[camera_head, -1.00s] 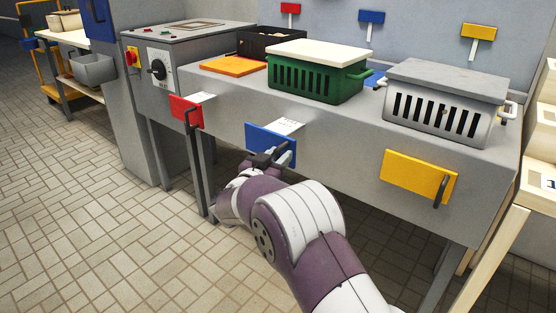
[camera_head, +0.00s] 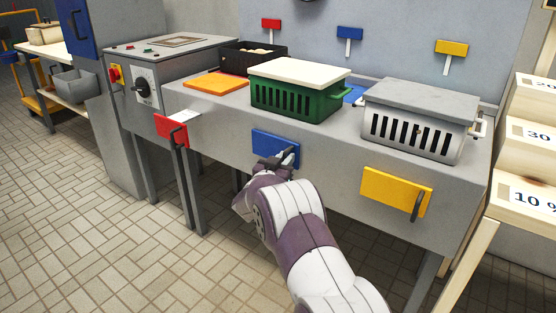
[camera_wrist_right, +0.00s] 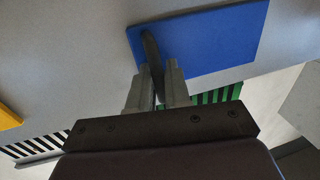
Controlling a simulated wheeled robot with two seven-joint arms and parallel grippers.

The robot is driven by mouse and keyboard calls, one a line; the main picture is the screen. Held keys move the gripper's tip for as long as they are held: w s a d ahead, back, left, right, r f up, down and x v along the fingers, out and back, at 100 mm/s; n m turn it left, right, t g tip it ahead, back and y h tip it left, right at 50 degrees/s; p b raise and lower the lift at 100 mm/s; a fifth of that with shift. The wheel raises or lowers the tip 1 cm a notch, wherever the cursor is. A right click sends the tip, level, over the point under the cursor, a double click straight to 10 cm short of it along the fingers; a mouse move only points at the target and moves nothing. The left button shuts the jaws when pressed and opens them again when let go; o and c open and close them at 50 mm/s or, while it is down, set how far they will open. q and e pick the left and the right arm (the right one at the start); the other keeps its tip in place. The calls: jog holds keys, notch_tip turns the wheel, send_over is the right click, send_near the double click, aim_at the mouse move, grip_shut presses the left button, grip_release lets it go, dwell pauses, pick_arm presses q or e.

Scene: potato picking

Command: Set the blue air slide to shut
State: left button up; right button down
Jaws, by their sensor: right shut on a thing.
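The blue air slide (camera_head: 274,146) is a blue plate in the middle of the bench front. It sits close against the grey front, and no pale strip shows above it. It also shows in the right wrist view (camera_wrist_right: 215,42), with its dark upright handle (camera_wrist_right: 151,55). My right gripper (camera_head: 277,162) is at the plate's lower part. In the right wrist view its fingers (camera_wrist_right: 155,76) are shut on the handle, one on each side. The fingers hide the handle's lower end. My left gripper is not in view.
The red slide (camera_head: 171,131) stands out from the front with a white strip above it. The yellow slide (camera_head: 396,191) sits against the front at right. A green crate (camera_head: 296,98) and a grey crate (camera_head: 415,130) stand on the bench top.

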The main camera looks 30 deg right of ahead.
jog(key=shift+d+r, duration=0.1)
jog(key=shift+r, duration=0.1)
jog(key=c, duration=1.3)
grip_release()
jog(key=shift+f, duration=0.1)
jog(key=shift+s+a, duration=0.15)
jog(key=shift+a, duration=0.1)
jog(key=p+v, duration=0.4)
jog(key=v, duration=0.8)
